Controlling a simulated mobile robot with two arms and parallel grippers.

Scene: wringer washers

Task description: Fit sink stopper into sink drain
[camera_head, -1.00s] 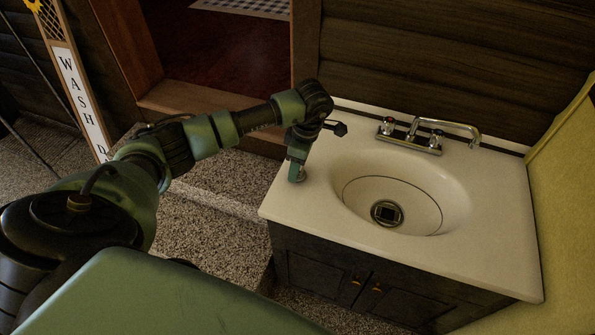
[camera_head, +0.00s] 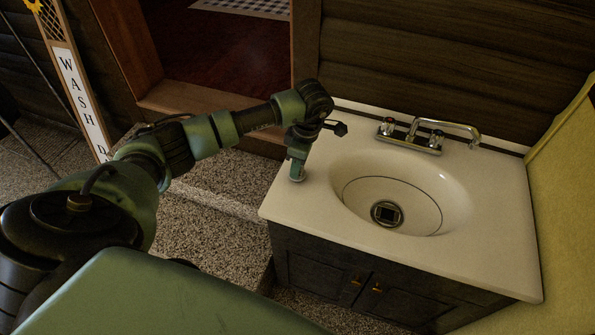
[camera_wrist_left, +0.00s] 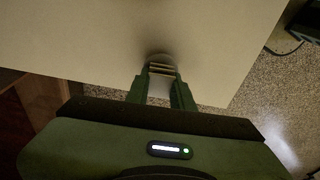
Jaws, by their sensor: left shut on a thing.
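My left gripper (camera_head: 297,172) points down at the left end of the white sink counter, left of the basin. It is shut on a small round object, the sink stopper, which shows between the fingers (camera_wrist_left: 158,90) in the left wrist view. The stopper (camera_wrist_left: 160,59) is mostly hidden by the fingers and sits at or just over the counter top; I cannot tell if it touches. The sink drain (camera_head: 386,213) is a dark round opening with a metal rim at the bottom of the white basin (camera_head: 440,190). My right gripper is not in view.
A chrome faucet (camera_head: 440,128) with two handles stands behind the basin. The white counter (camera_head: 480,260) tops a dark cabinet (camera_head: 320,275). A wooden wall is behind and a yellow surface (camera_head: 565,190) is at the right. The space above the basin is clear.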

